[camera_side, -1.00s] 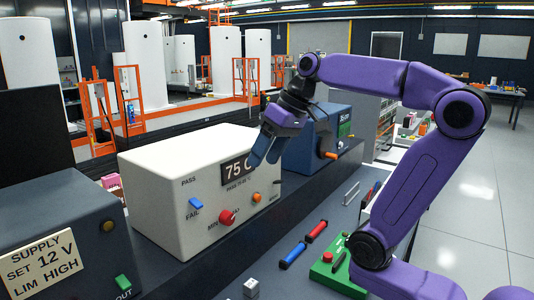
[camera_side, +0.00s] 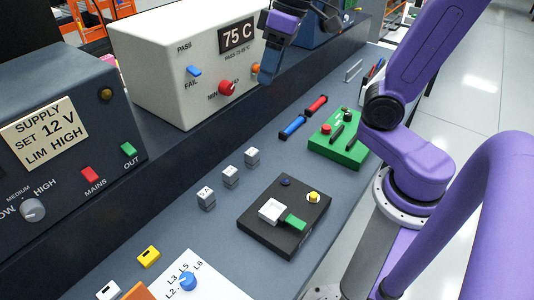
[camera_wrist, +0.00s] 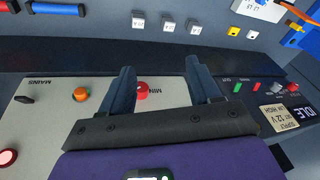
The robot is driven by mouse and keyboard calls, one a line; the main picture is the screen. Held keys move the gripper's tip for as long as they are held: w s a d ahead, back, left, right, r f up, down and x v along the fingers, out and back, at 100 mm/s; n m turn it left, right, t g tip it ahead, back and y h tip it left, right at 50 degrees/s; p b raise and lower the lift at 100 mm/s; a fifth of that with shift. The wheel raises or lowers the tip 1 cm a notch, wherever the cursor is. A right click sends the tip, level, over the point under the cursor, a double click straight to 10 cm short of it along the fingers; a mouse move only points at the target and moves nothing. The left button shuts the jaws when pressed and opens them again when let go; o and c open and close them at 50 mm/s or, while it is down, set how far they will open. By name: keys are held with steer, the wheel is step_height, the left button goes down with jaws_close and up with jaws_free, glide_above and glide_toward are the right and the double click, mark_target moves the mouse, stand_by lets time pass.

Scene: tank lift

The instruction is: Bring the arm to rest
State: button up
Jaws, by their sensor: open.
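My gripper (camera_side: 270,62) is open and empty in the side view, in front of the right part of the white box. In the wrist view, my gripper (camera_wrist: 158,78) shows two dark blue fingers spread apart, with the box's red knob (camera_wrist: 142,92) in view between them. The white box (camera_side: 155,75) has a display reading 75 C (camera_side: 238,37), a blue PASS/FAIL switch (camera_side: 193,71) and an orange knob (camera_side: 256,68). I cannot tell the exact gap between the fingertips and the box's front.
A dark supply unit (camera_side: 60,165) reading 12 V, LIM HIGH stands at left. On the bench are several grey cubes (camera_side: 230,177), a black fixture (camera_side: 262,240), a green block (camera_side: 345,155), and red (camera_side: 316,105) and blue (camera_side: 292,127) cylinders. Bare bench lies between them.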

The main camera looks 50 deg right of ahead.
steer(key=s+f+n+g+h, duration=0.1)
steer(key=s+f+n, duration=0.7)
steer(key=s, duration=0.8)
step_height(320, 180, down, 3)
steer(key=shift+s+f+g+h, duration=0.2)
steer(key=shift+s+g+h, duration=0.2)
steer(key=shift+h, duration=0.3)
